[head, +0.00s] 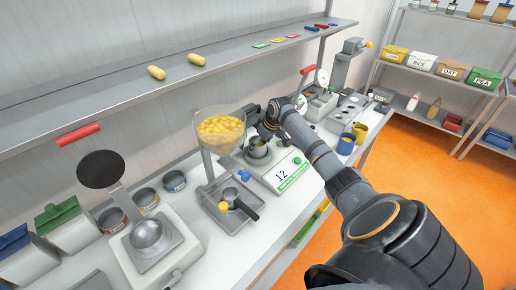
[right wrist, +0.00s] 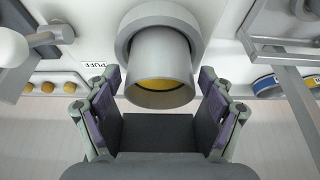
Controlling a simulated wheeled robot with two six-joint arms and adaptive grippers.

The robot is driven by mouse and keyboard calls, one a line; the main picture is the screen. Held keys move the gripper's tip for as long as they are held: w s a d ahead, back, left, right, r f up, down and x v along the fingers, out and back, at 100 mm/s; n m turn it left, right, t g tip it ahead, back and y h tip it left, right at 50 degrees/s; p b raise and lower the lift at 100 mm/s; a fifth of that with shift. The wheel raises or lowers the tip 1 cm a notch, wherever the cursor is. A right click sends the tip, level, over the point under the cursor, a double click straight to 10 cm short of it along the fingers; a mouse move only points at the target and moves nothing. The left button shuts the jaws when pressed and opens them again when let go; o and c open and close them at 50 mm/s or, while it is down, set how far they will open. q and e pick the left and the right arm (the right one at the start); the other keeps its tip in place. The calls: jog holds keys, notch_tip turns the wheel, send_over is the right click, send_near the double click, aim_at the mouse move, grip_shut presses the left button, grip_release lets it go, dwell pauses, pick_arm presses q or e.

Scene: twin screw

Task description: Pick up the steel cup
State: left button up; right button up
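The steel cup (head: 258,150) stands on the round plate of the white scale (head: 283,180), whose display reads 12. In the right wrist view a grey cylinder, apparently this cup (right wrist: 160,62), shows its round mouth with yellow inside. My right gripper (head: 263,122) is at the cup's far side in the head view, with its fingers partly hidden by the hand. In the right wrist view the fingers are spread, one to each side of the cup's mouth, with visible gaps. My left gripper is not in view.
A clear hopper of yellow pieces (head: 221,130) stands left of my right gripper, over a grey tray (head: 208,207) with a black-handled scoop (head: 241,201). A blue cup (head: 346,143) and a yellow cup (head: 360,132) stand to the right. A long shelf (head: 130,93) runs above.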

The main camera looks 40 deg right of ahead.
jog(key=c, duration=1.1)
jog(key=shift+w+r+b, duration=0.1)
jog(key=shift+r+b, duration=0.4)
jog(key=shift+c, duration=0.2)
jog(key=s+d+r+b, duration=0.2)
jog(key=s+r+b, duration=1)
jog(key=b, duration=0.7)
jog(key=shift+s+d, duration=0.15)
jog(key=shift+s, duration=0.95)
